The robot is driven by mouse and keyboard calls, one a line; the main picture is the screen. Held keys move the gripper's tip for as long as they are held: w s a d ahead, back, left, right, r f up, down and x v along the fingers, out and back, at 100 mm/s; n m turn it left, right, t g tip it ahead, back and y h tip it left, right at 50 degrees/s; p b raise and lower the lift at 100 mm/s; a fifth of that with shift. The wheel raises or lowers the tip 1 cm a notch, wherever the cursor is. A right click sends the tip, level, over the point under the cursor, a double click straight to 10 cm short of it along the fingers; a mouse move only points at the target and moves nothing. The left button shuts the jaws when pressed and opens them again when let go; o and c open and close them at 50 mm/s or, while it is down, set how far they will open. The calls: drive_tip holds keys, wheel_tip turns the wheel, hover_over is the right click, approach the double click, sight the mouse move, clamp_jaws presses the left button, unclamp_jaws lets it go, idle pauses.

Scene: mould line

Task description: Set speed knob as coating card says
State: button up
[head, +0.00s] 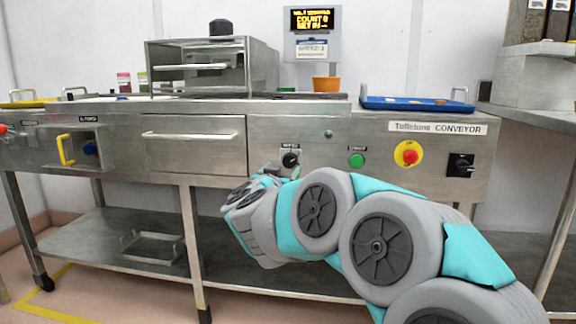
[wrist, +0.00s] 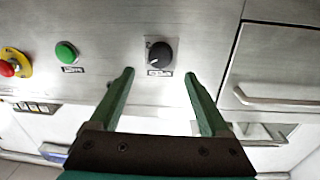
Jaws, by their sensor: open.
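The speed knob (head: 290,160) is a round black knob on a pale plate on the conveyor's steel front panel. In the wrist view the knob (wrist: 161,54) lies ahead between my fingertips, with a small label beside it that is too blurred to read. I cannot clearly tell its pointer setting. My gripper (wrist: 159,76) is open and empty, its two green fingers apart on either side of the knob's line, seemingly short of it. In the head view my arm largely hides the gripper, left of and below the knob. No coating card is readable; a small printed label (head: 311,49) sits under the display.
A green button (head: 356,160), a red stop button on yellow (head: 409,155) and a black switch (head: 461,165) are right of the knob. A drawer handle (head: 190,136) projects to its left. A lit display (head: 312,19), orange cup (head: 326,84) and blue tray (head: 417,104) are above.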

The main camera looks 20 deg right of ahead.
sight(289, 161)
drive_tip(key=b+x, duration=0.1)
drive_tip(key=x, duration=0.6)
drive_tip(key=shift+s, duration=0.1)
drive_tip(key=shift+c, duration=0.4)
drive_tip(key=shift+a, duration=0.1)
clamp_jaws()
